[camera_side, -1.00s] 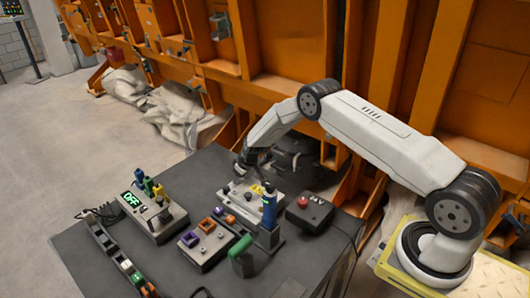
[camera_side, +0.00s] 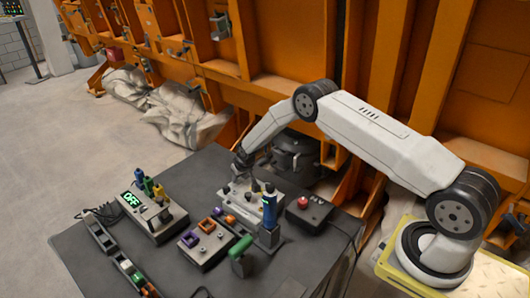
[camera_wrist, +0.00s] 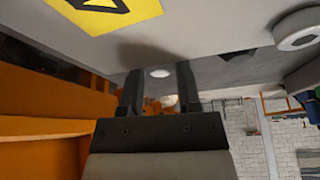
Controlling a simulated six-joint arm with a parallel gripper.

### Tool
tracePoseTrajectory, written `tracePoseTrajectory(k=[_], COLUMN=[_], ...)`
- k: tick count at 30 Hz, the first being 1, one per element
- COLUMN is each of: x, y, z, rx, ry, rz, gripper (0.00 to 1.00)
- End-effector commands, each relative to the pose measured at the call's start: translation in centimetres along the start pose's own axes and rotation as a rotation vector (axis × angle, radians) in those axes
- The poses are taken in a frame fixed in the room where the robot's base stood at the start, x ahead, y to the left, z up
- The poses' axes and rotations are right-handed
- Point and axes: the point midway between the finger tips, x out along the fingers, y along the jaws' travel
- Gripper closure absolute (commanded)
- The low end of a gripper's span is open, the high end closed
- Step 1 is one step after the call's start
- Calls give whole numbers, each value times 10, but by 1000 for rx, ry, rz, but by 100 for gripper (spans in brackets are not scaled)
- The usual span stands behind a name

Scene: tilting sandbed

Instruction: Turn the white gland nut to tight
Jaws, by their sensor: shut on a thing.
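My gripper (camera_side: 242,161) is at the far side of a light grey fixture (camera_side: 233,201) on the dark table in the side view. In the wrist view, my gripper (camera_wrist: 160,72) has its two dark fingers spaced apart, with a small white round part, which looks like the white gland nut (camera_wrist: 159,73), between the tips. The gripper is shut on it. The nut is too small to make out in the side view, and its turn angle cannot be read. A yellow label (camera_wrist: 107,12) shows on the pale surface above the fingers in the wrist view.
A blue upright cylinder (camera_side: 269,208) and a green handle (camera_side: 240,250) stand near the fixture. A box with a red button (camera_side: 304,203) is to its right. Orange steel framing rises behind.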

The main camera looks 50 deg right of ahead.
Motion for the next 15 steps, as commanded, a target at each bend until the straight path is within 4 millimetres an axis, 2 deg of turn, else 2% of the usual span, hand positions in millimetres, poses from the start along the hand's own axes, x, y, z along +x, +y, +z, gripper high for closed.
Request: tracePoseTrajectory(k=[13, 14, 15], x=[0, 0, 0], y=[0, 0, 0], z=[-1, -1, -1], rx=[7, 7, 7], ry=[2, 2, 2], rz=[2, 2, 2], gripper=[100, 48, 35])
